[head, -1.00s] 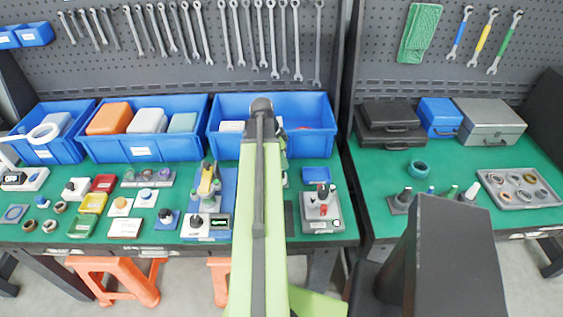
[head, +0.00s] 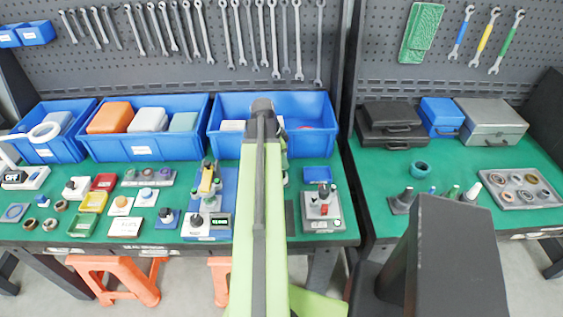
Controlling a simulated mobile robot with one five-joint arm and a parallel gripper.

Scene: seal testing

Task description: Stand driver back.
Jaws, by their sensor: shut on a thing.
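My arm reaches forward over the left green-topped bench, with its far end in front of the blue bin on the right of that bench. Only a dark sliver of what seems to be my gripper (head: 284,152) shows at the arm's right side. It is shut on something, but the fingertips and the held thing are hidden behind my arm. I cannot make out the driver with certainty anywhere. A test rig (head: 222,188) with a yellow part and a small display stands just left of my arm. A grey device (head: 321,211) with knobs stands to its right.
Blue bins (head: 141,149) line the back of the left bench. Several small parts and trays crowd its left side, including a yellow tray (head: 94,201). On the right bench (head: 370,175) are cases, a teal ring (head: 419,168), small upright items and a grey parts tray (head: 523,198).

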